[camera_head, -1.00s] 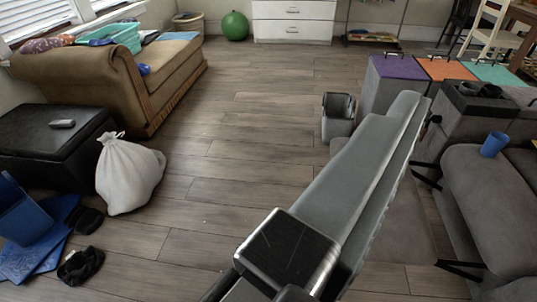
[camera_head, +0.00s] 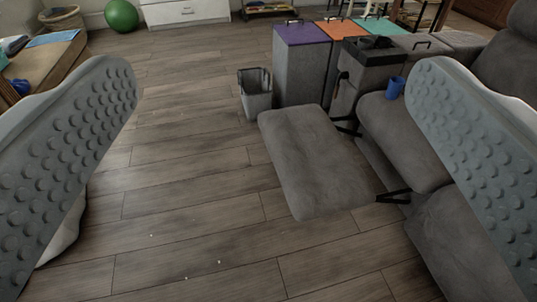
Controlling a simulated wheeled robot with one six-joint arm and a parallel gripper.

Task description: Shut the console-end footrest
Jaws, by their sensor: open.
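The console-end footrest (camera_head: 312,160) is a grey padded panel. It stands out from the grey recliner sofa (camera_head: 412,140) on black metal linkages, level above the floor. The console (camera_head: 372,62) with dark cup holders is just beyond it, at the far end of the seat. My gripper (camera_head: 270,170) is open, with its two grey studded fingers wide apart at the left and right edges of the view. The footrest shows between the fingers, farther off, and nothing is held. The right finger hides part of the sofa.
A blue cup (camera_head: 396,87) stands on the sofa by the console. A grey bin (camera_head: 255,94) and boxes with purple (camera_head: 301,33), orange and teal lids stand beyond the footrest. A green ball (camera_head: 121,15) lies at the back.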

